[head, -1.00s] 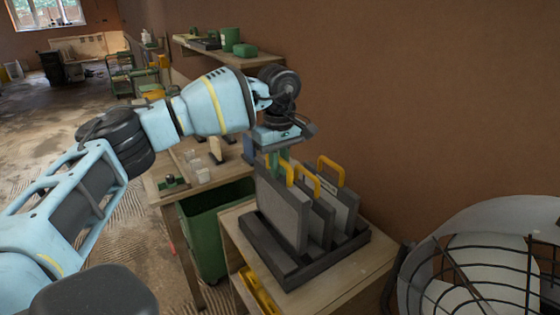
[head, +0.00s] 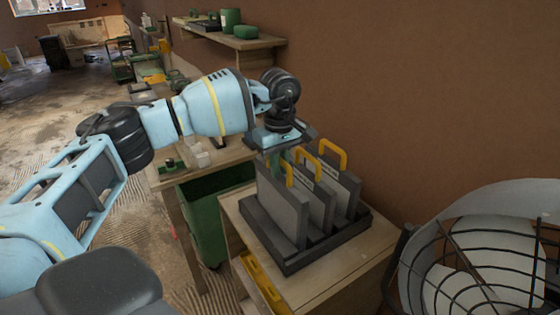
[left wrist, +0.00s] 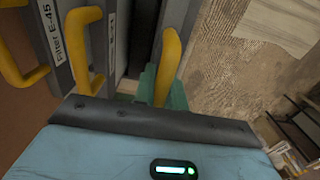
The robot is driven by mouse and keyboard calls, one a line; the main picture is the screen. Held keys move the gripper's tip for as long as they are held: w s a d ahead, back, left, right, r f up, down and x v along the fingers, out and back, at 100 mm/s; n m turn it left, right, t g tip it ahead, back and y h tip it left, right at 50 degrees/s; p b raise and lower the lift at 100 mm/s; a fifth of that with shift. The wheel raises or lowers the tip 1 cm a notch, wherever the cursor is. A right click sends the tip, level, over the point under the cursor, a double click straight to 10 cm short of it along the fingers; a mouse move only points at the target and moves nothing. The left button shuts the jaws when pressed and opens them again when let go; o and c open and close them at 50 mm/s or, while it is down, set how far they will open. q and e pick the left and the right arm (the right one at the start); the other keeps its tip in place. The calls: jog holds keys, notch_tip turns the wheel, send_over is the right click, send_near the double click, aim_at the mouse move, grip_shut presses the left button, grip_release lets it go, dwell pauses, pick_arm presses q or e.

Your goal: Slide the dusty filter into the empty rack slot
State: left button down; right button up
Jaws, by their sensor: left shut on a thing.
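My left gripper (head: 278,158) is shut on the yellow handle of the left-hand grey filter (head: 282,208); its teal fingers (left wrist: 160,88) grip that handle in the left wrist view. This filter is upright, its lower part down in the leftmost place of the dark rack (head: 285,264). I cannot tell whether it touches the bottom. Two more filters stand in the rack to its right, the middle one (head: 318,201) and the right one (head: 345,187), each with a yellow handle. My right gripper is out of view.
The rack stands on a wooden bench (head: 345,268) close to the brown wall. A green bin (head: 207,228) is to its left and a caged fan (head: 485,255) to its right. A shelf (head: 235,42) with green containers hangs behind my arm.

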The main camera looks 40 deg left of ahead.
pick_arm(q)
jog(key=shift+f, duration=0.25)
jog(key=shift+f, duration=0.65)
jog(key=c, duration=1.4)
grip_release()
jog(key=shift+o, duration=0.2)
notch_tip(320, 180, up, 6)
jog(key=shift+r+b, duration=0.25)
jog(key=shift+b, duration=0.05)
jog(key=shift+r, duration=0.7)
jog(key=shift+f, duration=0.1)
